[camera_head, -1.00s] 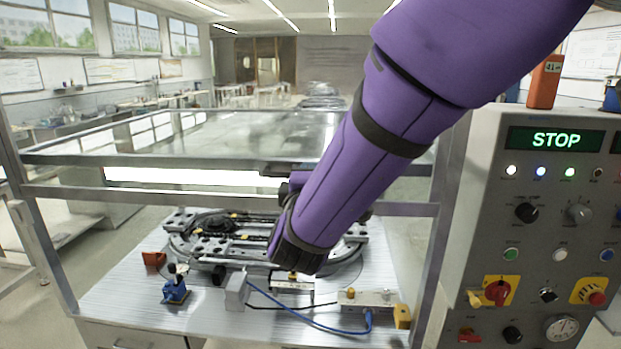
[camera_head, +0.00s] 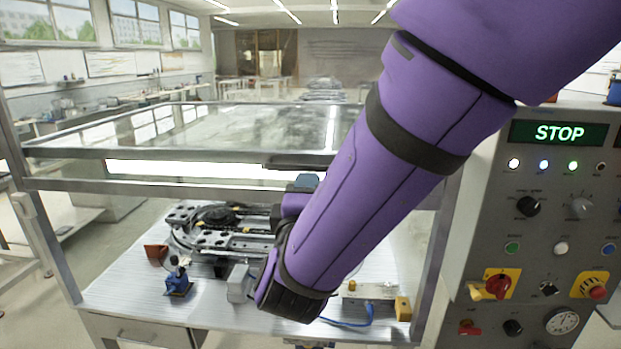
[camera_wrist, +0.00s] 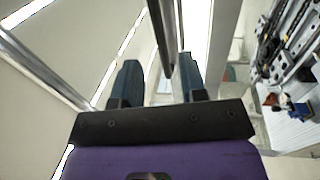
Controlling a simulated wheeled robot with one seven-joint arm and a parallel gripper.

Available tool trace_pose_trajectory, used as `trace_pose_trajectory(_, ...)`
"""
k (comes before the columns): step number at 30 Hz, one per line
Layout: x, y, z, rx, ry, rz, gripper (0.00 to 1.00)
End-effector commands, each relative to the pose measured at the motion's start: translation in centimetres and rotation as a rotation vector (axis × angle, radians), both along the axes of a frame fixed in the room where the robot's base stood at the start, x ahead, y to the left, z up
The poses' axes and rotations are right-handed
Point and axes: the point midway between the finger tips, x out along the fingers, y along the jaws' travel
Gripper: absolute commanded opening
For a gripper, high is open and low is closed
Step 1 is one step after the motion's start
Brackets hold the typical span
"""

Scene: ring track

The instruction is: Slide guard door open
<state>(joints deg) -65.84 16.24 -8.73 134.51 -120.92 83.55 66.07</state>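The guard (camera_head: 200,132) is a metal-framed clear enclosure over the worktable in the head view. I cannot tell which framed part is the sliding door. A dark bar (camera_head: 293,161), perhaps its handle, sits along the upper front rail. A dark-edged bar (camera_wrist: 161,38) reaches down between the fingers, with gaps at both sides. I see no grip on it.
The table (camera_head: 125,288) under the guard carries a ring track (camera_head: 205,235), a small blue device (camera_head: 178,282) and a grey block (camera_head: 238,283). A control panel (camera_head: 545,205) showing STOP stands close at the right. A lower front rail (camera_head: 130,187) crosses the opening.

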Motion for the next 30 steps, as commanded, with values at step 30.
trace_pose_trajectory(30,-0.2,-16.6,2.0,0.107,0.258,-0.512,0.39)
